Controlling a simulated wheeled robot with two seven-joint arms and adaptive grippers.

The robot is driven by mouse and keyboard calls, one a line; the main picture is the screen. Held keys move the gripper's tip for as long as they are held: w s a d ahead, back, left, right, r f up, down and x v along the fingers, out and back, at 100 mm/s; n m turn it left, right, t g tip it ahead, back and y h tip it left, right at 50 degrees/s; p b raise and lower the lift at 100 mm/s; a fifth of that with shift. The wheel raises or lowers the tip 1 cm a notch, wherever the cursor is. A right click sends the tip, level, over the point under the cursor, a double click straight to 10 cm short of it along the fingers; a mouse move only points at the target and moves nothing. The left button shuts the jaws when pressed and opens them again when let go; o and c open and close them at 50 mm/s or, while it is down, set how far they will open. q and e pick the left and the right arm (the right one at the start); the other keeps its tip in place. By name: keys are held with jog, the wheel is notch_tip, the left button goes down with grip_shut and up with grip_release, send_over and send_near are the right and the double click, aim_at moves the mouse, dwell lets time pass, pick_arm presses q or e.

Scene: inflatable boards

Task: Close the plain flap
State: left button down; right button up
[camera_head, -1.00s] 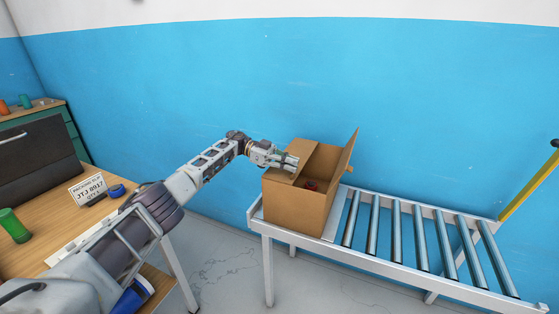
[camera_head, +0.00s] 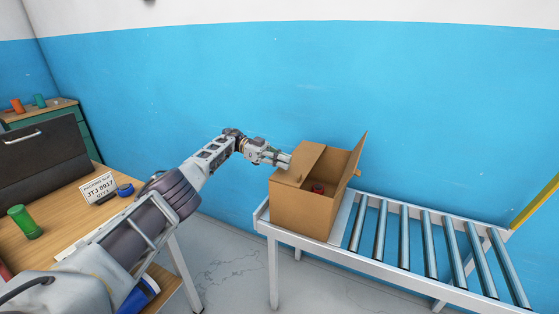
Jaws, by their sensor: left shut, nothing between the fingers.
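An open cardboard box (camera_head: 300,212) stands on the left end of the roller conveyor. Its right flap (camera_head: 352,150) stands up, tilted outward. Its left flap (camera_head: 307,160) is raised and leans over the opening. I cannot tell from the surfaces which one is the plain flap. A small dark red object (camera_head: 318,188) shows inside the box. My left gripper (camera_head: 287,161) is shut and empty at the left flap's outer side, close to it; whether it touches is unclear. My right gripper is not in view.
The roller conveyor (camera_head: 350,253) runs to the right, its rollers bare. A wooden desk (camera_head: 60,225) at the left holds a green cylinder (camera_head: 24,222), a packing slip sign (camera_head: 97,188) and a blue roll (camera_head: 125,190). A blue wall stands behind.

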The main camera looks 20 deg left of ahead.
pick_arm(q)
jog(key=shift+a+r, duration=0.15)
jog(key=shift+a, duration=0.35)
jog(key=shift+a, duration=0.15)
jog(key=shift+s, duration=0.1)
dwell(0.5)
